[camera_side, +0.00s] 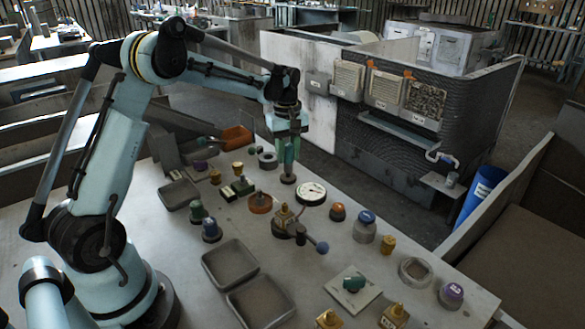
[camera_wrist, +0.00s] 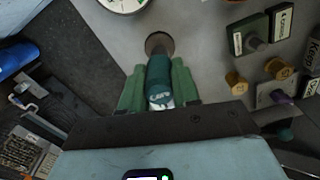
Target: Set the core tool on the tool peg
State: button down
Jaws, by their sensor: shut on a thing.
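My gripper (camera_side: 288,146) points down over the back part of the bench in the side view. In the wrist view its two green fingers (camera_wrist: 158,88) are shut on the core tool (camera_wrist: 160,78), a teal-green cylinder with white lettering on its cap. A dark brown round piece (camera_wrist: 160,43) shows just past the tool's far end; it also shows under the gripper in the side view (camera_side: 288,179). I cannot tell whether it is the tool peg's base or part of the tool, nor whether the tool touches it. No tool peg can be clearly made out.
A white dial gauge (camera_side: 312,193) lies close by, right of the gripper. A brass block fixture (camera_side: 284,219) with a blue-knobbed lever stands in front. Empty grey trays (camera_side: 230,264) lie nearer. An orange bin (camera_side: 237,137) and a grey ring (camera_side: 267,160) are to the left.

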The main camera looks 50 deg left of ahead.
jog(key=shift+f, duration=0.85)
jog(key=c, duration=0.8)
grip_release()
jog(key=shift+o, duration=0.7)
jog(key=o, duration=0.3)
jog(key=shift+r, duration=3.7)
